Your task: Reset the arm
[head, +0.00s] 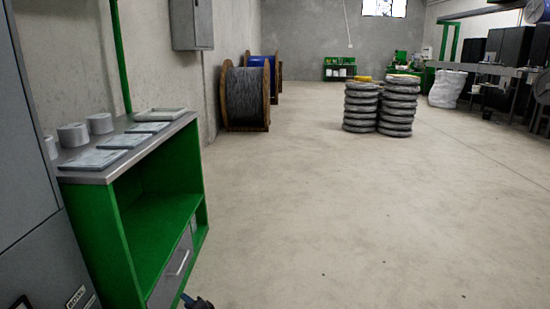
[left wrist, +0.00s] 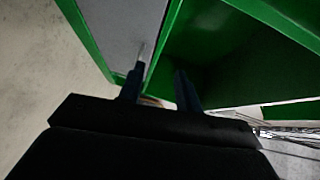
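My left gripper (left wrist: 158,82) shows in the left wrist view as two dark fingers with a clear gap between them. It is open, with nothing visibly held. The green workbench (left wrist: 155,60) with its grey drawer front lies beyond the fingers. In the head view only a small dark tip of my left gripper (head: 196,302) shows at the bottom edge, just right of the bench's lower corner. My right gripper is in neither view.
The green bench (head: 130,215) at left carries flat panels (head: 95,160) and white rolls (head: 73,135). Cable spools (head: 246,97), one with blue cable (head: 262,61), stand by the wall. Stacked grey coils (head: 398,105) stand further right. The middle floor is clear.

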